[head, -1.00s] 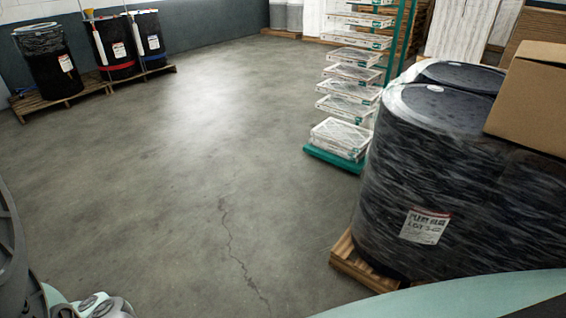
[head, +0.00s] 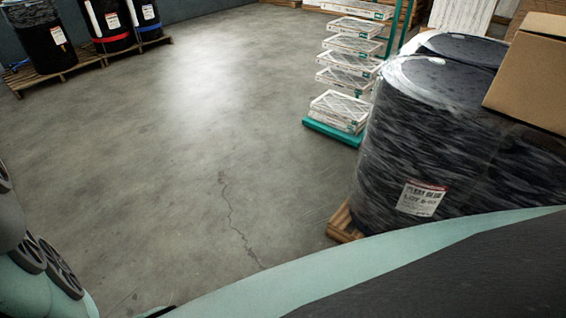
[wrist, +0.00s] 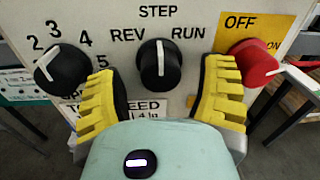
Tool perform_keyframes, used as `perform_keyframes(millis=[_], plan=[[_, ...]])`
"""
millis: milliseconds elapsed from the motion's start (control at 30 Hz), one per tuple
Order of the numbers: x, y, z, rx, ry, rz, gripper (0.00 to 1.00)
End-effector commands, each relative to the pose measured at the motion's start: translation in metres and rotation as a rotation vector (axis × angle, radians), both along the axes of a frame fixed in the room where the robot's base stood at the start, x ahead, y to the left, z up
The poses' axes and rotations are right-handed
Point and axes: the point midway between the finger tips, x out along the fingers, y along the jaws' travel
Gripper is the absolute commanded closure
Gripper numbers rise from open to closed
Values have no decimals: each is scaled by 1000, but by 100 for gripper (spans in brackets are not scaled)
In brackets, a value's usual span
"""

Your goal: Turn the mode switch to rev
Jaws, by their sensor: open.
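The mode switch (wrist: 160,66) is a round black knob on a pale panel (wrist: 120,22) in the wrist view. Its white pointer line stands upright, at STEP. REV is printed to its upper left and RUN to its upper right. My gripper (wrist: 161,88) is open, with one yellow ridged finger at the left and one at the right of the knob. The knob sits between them with visible gaps on both sides. Whether the fingertips reach to the panel I cannot tell. The head view does not show the switch or the gripper.
A black numbered knob (wrist: 62,70) is close left of the left finger. A red OFF/ON knob (wrist: 252,63) is close right of the right finger. In the head view, wrapped drums (head: 425,140) and a carton (head: 528,75) stand right; the floor (head: 190,140) is open.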

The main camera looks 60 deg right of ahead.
Motion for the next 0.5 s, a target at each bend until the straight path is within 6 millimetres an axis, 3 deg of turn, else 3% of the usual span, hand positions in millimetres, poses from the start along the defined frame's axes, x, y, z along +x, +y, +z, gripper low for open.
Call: perform_keyframes(millis=[367,400,500], plan=[[0,7,1,-2,-3,2,30],[0,7,0,-2,-3,2,26],[0,7,0,-2,-2,2,36]])
